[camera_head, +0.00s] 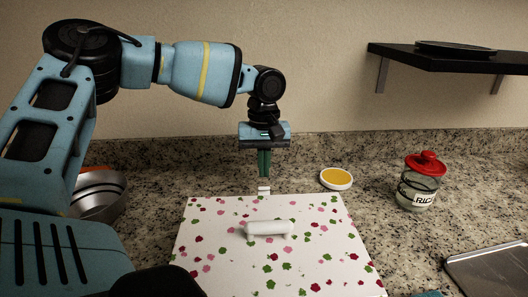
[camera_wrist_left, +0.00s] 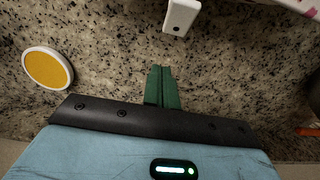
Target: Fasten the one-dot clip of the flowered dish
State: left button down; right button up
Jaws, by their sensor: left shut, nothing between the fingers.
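The flowered dish (camera_head: 205,262) is white with red, pink and green flowers and has a white handle (camera_head: 270,228) on top. A small white clip (camera_head: 263,189) sticks out at the middle of its far edge. In the left wrist view the clip (camera_wrist_left: 182,14) shows one dark dot, and a corner of the dish (camera_wrist_left: 306,4) shows at top right. My left gripper (camera_head: 264,174) points down just beyond the clip, its green fingers (camera_wrist_left: 160,68) shut and empty. A gap shows between fingertips and clip in the wrist view. My right gripper is not in view.
A round white dish with a yellow top (camera_head: 336,178) stands right of the gripper. A red-lidded rice jar (camera_head: 421,182) stands farther right. Metal bowls (camera_head: 97,194) are at left, and a grey metal tray (camera_head: 492,272) lies at lower right. A black shelf (camera_head: 440,58) hangs above.

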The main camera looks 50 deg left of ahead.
pick_arm(q)
notch_tip(320, 180, down, 3)
jog(key=shift+s+f, duration=0.1)
jog(key=shift+f, duration=0.1)
jog(key=shift+s+d+f, duration=0.1)
jog(key=shift+d, duration=0.2)
jog(key=shift+s+d+r+p, duration=0.25)
jog(key=shift+d+r+p, duration=0.05)
jog(key=shift+r+p, duration=0.15)
jog(key=shift+s+d+r+p, duration=0.25)
jog(key=shift+r+p, duration=0.05)
jog(key=shift+r, duration=0.1)
jog(key=shift+s+d+r, duration=0.2)
jog(key=shift+s+d, duration=0.1)
jog(key=shift+d, duration=0.05)
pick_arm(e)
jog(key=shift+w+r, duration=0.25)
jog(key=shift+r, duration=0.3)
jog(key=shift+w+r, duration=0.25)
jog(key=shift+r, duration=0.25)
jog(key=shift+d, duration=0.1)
